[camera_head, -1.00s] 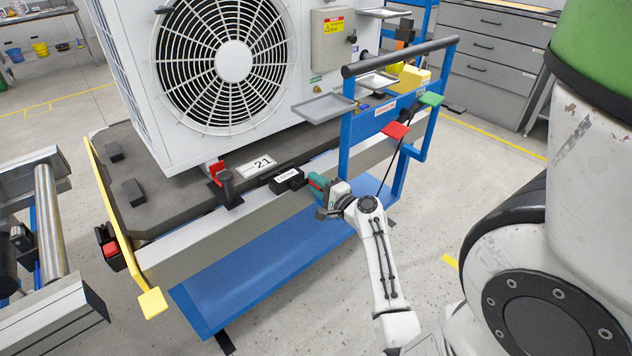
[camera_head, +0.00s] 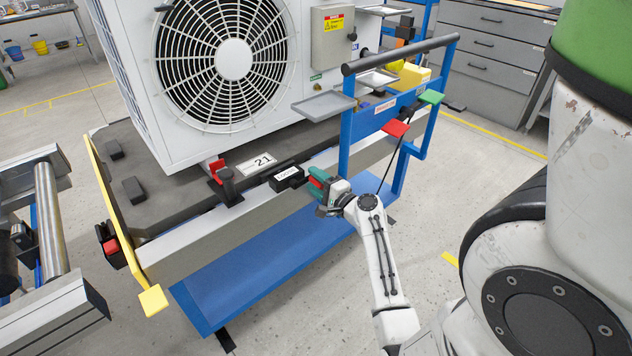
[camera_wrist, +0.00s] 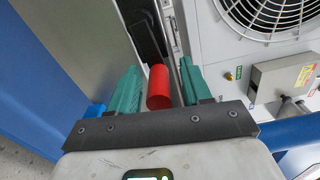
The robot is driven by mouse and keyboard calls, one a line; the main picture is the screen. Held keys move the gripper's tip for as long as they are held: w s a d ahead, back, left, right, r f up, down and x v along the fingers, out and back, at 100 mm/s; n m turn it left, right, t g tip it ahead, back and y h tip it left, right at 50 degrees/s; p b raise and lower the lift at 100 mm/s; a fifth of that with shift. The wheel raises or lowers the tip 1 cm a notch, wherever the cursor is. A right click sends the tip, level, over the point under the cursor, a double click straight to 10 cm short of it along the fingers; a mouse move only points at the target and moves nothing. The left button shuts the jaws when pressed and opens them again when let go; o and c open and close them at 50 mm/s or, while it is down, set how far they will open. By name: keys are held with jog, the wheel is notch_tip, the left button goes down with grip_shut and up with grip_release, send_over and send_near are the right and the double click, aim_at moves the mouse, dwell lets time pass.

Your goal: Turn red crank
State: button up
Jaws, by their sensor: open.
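The red crank handle (camera_wrist: 158,88) is a short red cylinder standing between the two green fingers of my gripper (camera_wrist: 159,68) in the wrist view. My gripper is open, with a small gap between the handle and each finger. In the head view, my gripper (camera_head: 315,181) is at the front rail of the cart, beside a black block with a white label (camera_head: 287,177). A bit of red (camera_head: 316,187) shows between the green fingers there. The rest of the crank is hidden by the gripper.
A large white fan unit (camera_head: 186,141) stands on the cart, with a grey control box (camera_head: 333,32). A blue frame (camera_head: 346,140) with a dark push bar (camera_head: 405,54) rises right of my gripper. Red (camera_head: 395,128) and green (camera_head: 431,96) pedals stick out. A roller conveyor (camera_head: 50,230) is at left.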

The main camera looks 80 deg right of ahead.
jog(key=v, duration=1)
jog(key=shift+s+a, duration=0.25)
jog(key=shift+s, duration=0.05)
